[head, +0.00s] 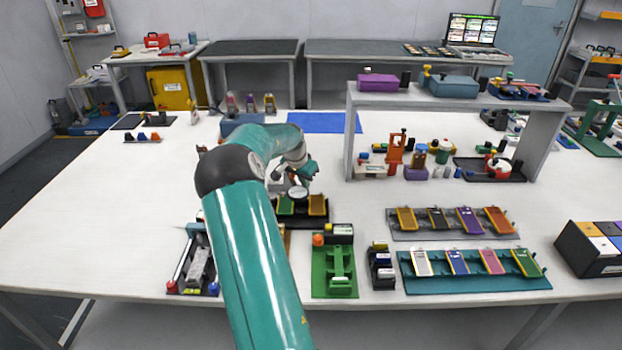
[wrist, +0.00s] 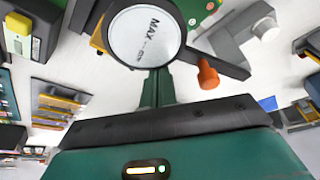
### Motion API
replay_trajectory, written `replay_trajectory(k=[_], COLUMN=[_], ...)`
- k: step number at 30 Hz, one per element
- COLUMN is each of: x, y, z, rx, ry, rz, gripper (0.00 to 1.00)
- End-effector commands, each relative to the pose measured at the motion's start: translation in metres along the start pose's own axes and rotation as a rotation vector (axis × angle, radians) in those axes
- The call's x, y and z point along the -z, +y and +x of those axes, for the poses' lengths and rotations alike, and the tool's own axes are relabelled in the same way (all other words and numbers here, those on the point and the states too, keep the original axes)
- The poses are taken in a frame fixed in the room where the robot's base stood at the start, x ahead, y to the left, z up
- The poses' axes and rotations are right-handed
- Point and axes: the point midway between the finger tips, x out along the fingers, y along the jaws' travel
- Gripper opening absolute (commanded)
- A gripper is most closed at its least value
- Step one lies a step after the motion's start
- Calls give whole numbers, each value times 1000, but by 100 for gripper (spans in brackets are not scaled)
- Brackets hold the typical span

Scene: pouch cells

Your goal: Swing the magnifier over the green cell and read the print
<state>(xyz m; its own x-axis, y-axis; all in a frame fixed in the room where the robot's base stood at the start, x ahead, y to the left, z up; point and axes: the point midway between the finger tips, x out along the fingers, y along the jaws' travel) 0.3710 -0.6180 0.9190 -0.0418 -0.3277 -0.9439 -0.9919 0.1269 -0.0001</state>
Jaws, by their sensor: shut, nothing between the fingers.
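The magnifier is a round lens in a dark ring, seen in the wrist view (wrist: 145,36) with an orange knob (wrist: 207,73) on its arm. Dark print reading "MAX" and smaller marks shows through the pale lens. In the head view the magnifier (head: 298,192) stands over a dark holder (head: 302,222), at its back edge. The green cell (head: 285,206) lies in the holder's left place, beside an orange-yellow cell (head: 317,205). My gripper (wrist: 157,86) is shut and empty, its tips at the lens's near rim; I cannot tell whether they touch.
A green fixture (head: 340,272) stands at the front, with a teal rack (head: 470,284) and a grey rack (head: 450,236) of cells to its right. A grey raised shelf (head: 352,130) stands behind. The white table's left side is largely clear.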

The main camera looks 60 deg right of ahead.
Motion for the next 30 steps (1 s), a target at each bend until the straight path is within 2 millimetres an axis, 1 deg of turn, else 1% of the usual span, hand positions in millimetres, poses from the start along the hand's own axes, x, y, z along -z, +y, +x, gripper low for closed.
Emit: replay_trajectory(k=[1,6,12,18,30], x=[-5,-16,-24,-28,-28], y=[-3,-9,-14,-17,-17], z=[-2,-6,-8,-10,-10], rx=[-8,-11,-12,-12,-11], ry=[0,0,0,0,0], rz=[19,33,31,32,31], gripper=[0,0,0,0,0])
